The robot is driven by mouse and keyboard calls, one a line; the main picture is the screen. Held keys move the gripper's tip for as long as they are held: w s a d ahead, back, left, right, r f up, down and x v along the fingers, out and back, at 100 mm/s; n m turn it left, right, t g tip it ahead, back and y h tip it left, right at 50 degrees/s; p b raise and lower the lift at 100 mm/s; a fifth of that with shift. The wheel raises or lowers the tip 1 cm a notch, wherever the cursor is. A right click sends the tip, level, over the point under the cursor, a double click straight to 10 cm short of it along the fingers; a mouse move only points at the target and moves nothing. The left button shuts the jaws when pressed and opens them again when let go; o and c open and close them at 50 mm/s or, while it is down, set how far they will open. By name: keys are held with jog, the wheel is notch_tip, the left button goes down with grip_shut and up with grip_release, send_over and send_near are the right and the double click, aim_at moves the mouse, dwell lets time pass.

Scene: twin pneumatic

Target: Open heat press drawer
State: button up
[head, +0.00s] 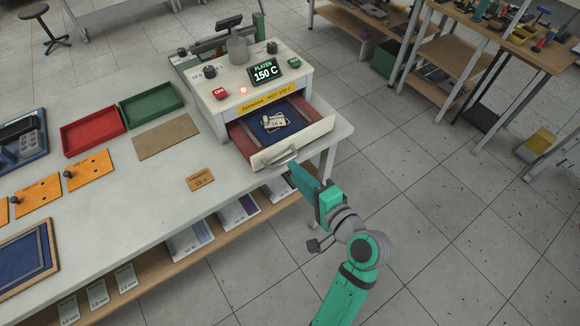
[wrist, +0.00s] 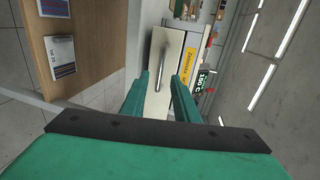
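The heat press (head: 247,75) stands on the white table with its display reading 150 C. Its drawer (head: 318,131) is pulled out toward my arm, showing red sides and a dark blue pad with a small pale item and a card. The drawer's metal handle (head: 284,157) is on the pale front panel. My gripper (head: 293,168) is at the handle's near side. In the wrist view the two green fingers of my gripper (wrist: 163,88) are apart, with the handle (wrist: 163,65) ahead of and between them; it appears beyond the tips, not clasped.
The white table (head: 130,225) holds a red tray (head: 92,132), a green tray (head: 152,104), a brown mat (head: 167,139), orange plates (head: 88,170) and a small tag (head: 200,179). A wooden shelf (head: 150,276) lies below. Floor to the right of my arm is clear.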

jog(key=v, duration=0.5)
jog(key=shift+s+d+r, duration=0.15)
jog(key=shift+s+d, duration=0.05)
jog(key=shift+s, duration=0.15)
jog(key=s+f+h, duration=0.4)
jog(key=s+f, duration=0.1)
jog(key=f, duration=0.3)
jog(key=s+f+h, duration=0.4)
jog(key=f, duration=0.4)
jog(key=s+a+r+n+t, duration=0.1)
jog(key=s+a+r+n, duration=0.1)
jog(key=s+n, duration=0.3)
jog(key=s+a+r+n+t+h, duration=0.1)
jog(key=s+n, duration=0.4)
jog(key=s, duration=0.6)
notch_tip(320, 180, up, 2)
jog(key=shift+s+a+r+n+t, duration=0.1)
jog(key=shift+s+a+n+t, duration=0.25)
jog(key=shift+a, duration=0.2)
dwell(1.1)
